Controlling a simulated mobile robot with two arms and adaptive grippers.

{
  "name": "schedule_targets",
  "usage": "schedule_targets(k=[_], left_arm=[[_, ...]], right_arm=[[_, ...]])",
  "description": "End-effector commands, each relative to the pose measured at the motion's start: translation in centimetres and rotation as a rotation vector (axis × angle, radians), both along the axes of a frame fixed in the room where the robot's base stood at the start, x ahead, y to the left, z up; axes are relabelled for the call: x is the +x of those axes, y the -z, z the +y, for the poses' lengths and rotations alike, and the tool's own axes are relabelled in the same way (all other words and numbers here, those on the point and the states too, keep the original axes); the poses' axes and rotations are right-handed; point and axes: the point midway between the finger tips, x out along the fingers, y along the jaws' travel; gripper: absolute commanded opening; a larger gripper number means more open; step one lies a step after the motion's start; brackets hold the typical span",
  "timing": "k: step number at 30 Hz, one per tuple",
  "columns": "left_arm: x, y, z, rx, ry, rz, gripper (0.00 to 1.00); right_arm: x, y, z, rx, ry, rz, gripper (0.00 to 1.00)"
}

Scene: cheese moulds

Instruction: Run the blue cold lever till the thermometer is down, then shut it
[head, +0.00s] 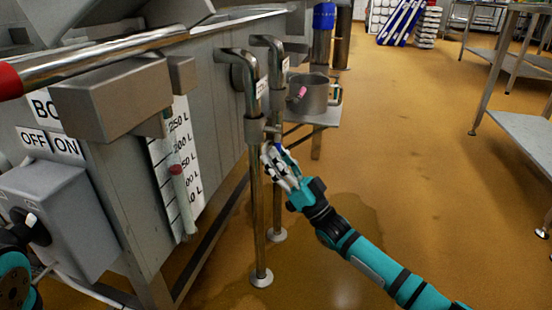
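A small blue bit (289,153), perhaps the cold lever, shows by the fingertips. The fingers hide the rest, and I cannot tell whether they grip it. A glass tube with a red mark (176,169) stands before the litre scale (191,140) on the vat. I cannot tell whether it is the thermometer, and no reading is legible. Dark parts of my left gripper (12,237) show at the left edge, by the switch box.
The steel vat (225,115) fills the left. The switch box (62,205) with OFF and ON labels is on its near side. A small table (325,117) with a steel pot (313,95) stands behind the pipes. Floor (430,180) to the right is clear; steel tables stand at the right edge.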

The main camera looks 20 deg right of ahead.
Motion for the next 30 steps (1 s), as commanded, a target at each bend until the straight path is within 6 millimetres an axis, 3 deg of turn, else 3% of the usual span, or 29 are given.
schedule_targets(k=[13,30], left_arm=[[-0.1,0.1,0.1,0.0,-0.001,-0.001,0.0],[-0.2,0.0,0.0,0.001,-0.001,-0.004,0.0]], right_arm=[[-0.7,0.8,-0.1,-0.002,-0.004,0.0,0.4],[-6.7,7.6,-4.8,-0.003,-0.002,-0.001,0.4]])
